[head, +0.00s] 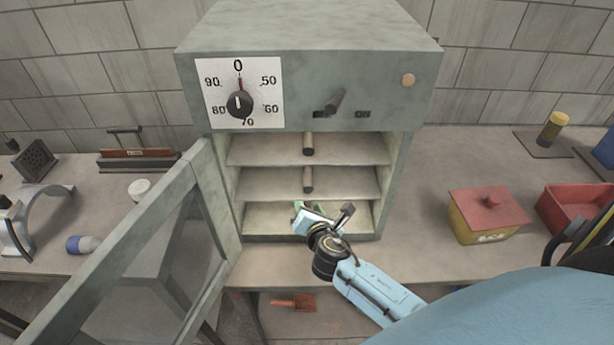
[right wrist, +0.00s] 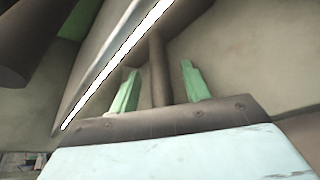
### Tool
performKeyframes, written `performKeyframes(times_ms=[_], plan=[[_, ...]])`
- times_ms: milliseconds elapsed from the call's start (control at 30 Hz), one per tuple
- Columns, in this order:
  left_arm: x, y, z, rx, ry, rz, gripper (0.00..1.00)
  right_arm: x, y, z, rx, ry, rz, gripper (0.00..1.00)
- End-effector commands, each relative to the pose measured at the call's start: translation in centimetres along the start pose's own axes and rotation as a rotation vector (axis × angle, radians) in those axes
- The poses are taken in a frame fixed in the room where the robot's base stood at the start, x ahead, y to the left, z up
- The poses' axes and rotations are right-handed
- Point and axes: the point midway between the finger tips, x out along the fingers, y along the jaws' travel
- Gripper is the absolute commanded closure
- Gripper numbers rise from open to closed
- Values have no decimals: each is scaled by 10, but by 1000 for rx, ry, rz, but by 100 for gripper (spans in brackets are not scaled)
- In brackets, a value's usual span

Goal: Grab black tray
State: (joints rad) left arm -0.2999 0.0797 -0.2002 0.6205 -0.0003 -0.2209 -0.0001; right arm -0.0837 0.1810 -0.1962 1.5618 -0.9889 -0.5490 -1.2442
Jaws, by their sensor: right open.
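No plainly black tray shows in either view. A grey oven-like cabinet (head: 310,30) stands open, with several pale shelf levels inside. Brown cylindrical handles stick out at the upper level (head: 308,143) and the middle level (head: 308,180). My right gripper (head: 318,208) is at the mouth of the lowest compartment, open. In the right wrist view its two green fingers (right wrist: 158,88) stand apart, with a dark brown bar (right wrist: 158,65) between them. I cannot tell whether either finger touches the bar, or whether it belongs to a tray. My left gripper is out of view.
The cabinet door (head: 130,255) hangs open to the left, with a glass panel. A yellow box with a red lid (head: 490,212) and a red bin (head: 578,208) stand at the right. A white-and-blue bottle (head: 83,244) lies at the left. The bench right of the cabinet is partly clear.

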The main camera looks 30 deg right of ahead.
Motion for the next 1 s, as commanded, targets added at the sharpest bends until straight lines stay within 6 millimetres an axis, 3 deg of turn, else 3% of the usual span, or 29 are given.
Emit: performKeyframes(times_ms=[200,567,1000], plan=[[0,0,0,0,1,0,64,0,0,0,1,1,0,54],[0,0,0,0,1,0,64,0,0,0,0,1,0,100],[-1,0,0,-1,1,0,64,0,1,1,-1,-2,2,100]])
